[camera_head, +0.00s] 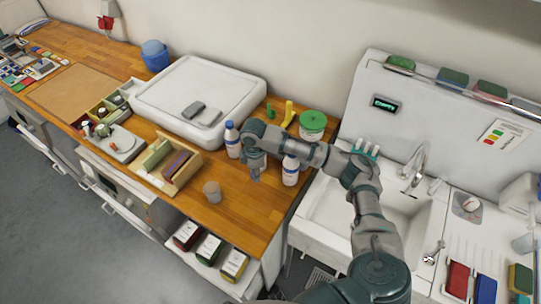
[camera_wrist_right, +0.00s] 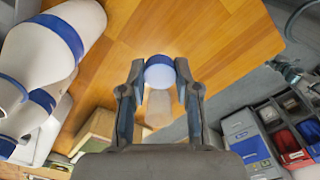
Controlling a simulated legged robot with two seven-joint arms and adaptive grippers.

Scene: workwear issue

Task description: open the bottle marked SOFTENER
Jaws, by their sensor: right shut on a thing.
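Two white bottles with blue bands stand on the wooden counter, one left of my right forearm (camera_head: 233,142) and one just below it (camera_head: 290,172). The left one has a blue top; the other's top is hidden by my arm. White and blue bottle shapes (camera_wrist_right: 62,38) also fill the left of the wrist view. No SOFTENER marking is legible. My right gripper (camera_head: 255,176) points down between the bottles. In the wrist view its fingers (camera_wrist_right: 160,76) are shut on a small round blue cap (camera_wrist_right: 159,72), apart from the bottles. My left gripper is out of view.
A translucent cup (camera_head: 212,192) stands on the counter near its front edge. A wooden box (camera_head: 185,178), a green-lidded tub (camera_head: 313,122) and a large white case (camera_head: 200,90) stand nearby. The sink (camera_head: 400,215) is on the right.

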